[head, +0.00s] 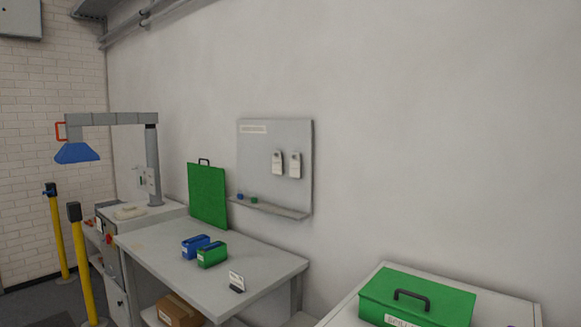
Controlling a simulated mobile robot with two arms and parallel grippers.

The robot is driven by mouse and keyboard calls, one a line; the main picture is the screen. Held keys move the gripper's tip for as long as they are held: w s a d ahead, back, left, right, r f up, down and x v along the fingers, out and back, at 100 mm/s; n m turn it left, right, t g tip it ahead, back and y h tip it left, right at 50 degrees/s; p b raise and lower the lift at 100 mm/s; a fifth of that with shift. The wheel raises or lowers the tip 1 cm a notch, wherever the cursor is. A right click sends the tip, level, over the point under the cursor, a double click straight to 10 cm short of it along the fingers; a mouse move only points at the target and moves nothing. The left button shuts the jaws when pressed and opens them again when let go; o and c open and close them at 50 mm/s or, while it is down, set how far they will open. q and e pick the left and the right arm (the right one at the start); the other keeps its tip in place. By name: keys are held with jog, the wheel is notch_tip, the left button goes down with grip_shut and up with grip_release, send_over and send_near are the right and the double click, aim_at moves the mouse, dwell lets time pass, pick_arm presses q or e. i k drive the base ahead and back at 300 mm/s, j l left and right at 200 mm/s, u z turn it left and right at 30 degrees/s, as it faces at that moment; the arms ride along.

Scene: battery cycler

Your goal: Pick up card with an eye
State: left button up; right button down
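A small white card (236,279) stands tilted in a dark holder (237,290) near the front right edge of the grey workbench (150,249). Its print is too small to read, so I cannot tell whether it bears an eye. Two white tags or cards (277,163) (295,165) hang side by side on the grey wall board (259,148); their marks are also too small to make out. Neither of my grippers is in view.
A blue box (195,246) and a green box (212,255) stand mid-bench. A green panel with a handle (207,196) leans at the back. A green case (417,299) sits on a white surface at right. Yellow posts (82,262) stand at left.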

aim_at(295, 165)
jog(key=i+j, duration=0.3)
jog(key=i+j+u, duration=0.15)
jog(key=i+j, duration=0.15)
jog(key=i, duration=0.2)
jog(key=i+j, duration=0.3)
jog(key=i+u, duration=0.05)
jog(key=i, duration=0.05)
